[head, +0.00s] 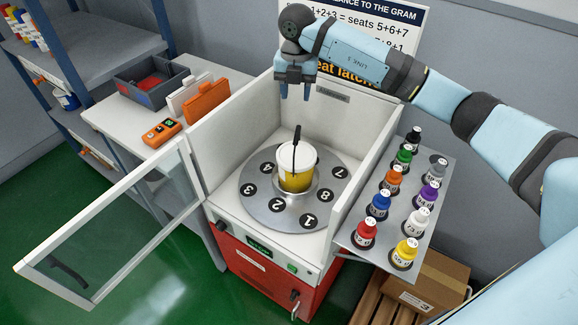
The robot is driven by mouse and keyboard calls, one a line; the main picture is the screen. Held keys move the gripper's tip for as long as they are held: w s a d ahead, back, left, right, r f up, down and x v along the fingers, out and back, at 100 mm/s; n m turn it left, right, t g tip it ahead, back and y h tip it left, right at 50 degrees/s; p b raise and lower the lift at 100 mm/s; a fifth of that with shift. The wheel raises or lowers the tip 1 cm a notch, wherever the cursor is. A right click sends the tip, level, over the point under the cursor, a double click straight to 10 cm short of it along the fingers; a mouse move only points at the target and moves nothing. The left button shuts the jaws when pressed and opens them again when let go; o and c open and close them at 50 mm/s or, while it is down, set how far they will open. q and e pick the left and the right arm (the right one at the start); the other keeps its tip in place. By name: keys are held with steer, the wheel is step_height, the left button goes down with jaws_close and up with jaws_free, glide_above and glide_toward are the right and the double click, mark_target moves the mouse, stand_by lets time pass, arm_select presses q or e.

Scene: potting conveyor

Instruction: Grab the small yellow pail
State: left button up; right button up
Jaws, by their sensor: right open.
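The small yellow pail (296,179) stands upright in the middle of a round grey turntable (256,207) inside an open-topped white cabinet. It has a white upper part and rim, and a black handle (296,143) sticks up above it. My right gripper (294,97) hangs with its fingers pointing down, behind and above the pail, near the cabinet's back wall. It is open and empty, apart from the pail. My left gripper does not show.
The cabinet's walls (240,128) enclose the turntable, and its glass door (110,225) stands open at the left. A shelf (352,238) at right holds several coloured bottles. A bench (120,125) at left carries a grey bin (150,82) and an orange device (162,131).

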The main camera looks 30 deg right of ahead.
glide_toward(297, 133)
steer(key=f, duration=0.5)
steer(key=shift+w+a+f, duration=0.15)
steer(key=shift+a, duration=0.1)
steer(key=f, duration=0.5)
steer(key=shift+s+d+f+p, duration=0.1)
steer(key=shift+s+d+p, duration=0.1)
steer(key=shift+d+p, duration=0.1)
jaws_close()
stand_by(0.8)
